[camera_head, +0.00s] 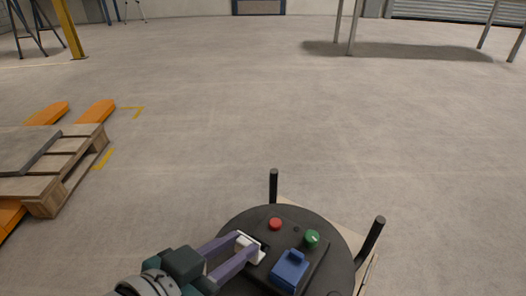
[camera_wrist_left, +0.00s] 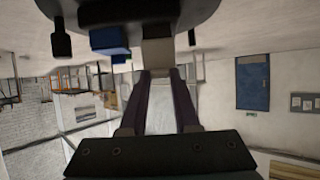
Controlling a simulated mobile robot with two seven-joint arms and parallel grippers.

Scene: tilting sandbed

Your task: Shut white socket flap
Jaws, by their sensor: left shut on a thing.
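The white socket flap (camera_head: 250,246) is on the dark panel on top of a round black stand (camera_head: 330,240), left of a blue block. My left gripper (camera_head: 242,248) reaches in from the lower left, its two purple fingers shut on the flap. In the left wrist view the pale flap (camera_wrist_left: 158,52) sits between the fingertips (camera_wrist_left: 159,70). The fingers hide part of the flap and the socket, so I cannot tell how far it stands open. My right gripper is not in view.
The panel also carries a red button (camera_head: 275,224), a green knob (camera_head: 312,238) and the blue block (camera_head: 290,271). Black posts (camera_head: 273,186) and (camera_head: 370,241) rise at the stand's edge. A wooden pallet (camera_head: 60,185) lies at left.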

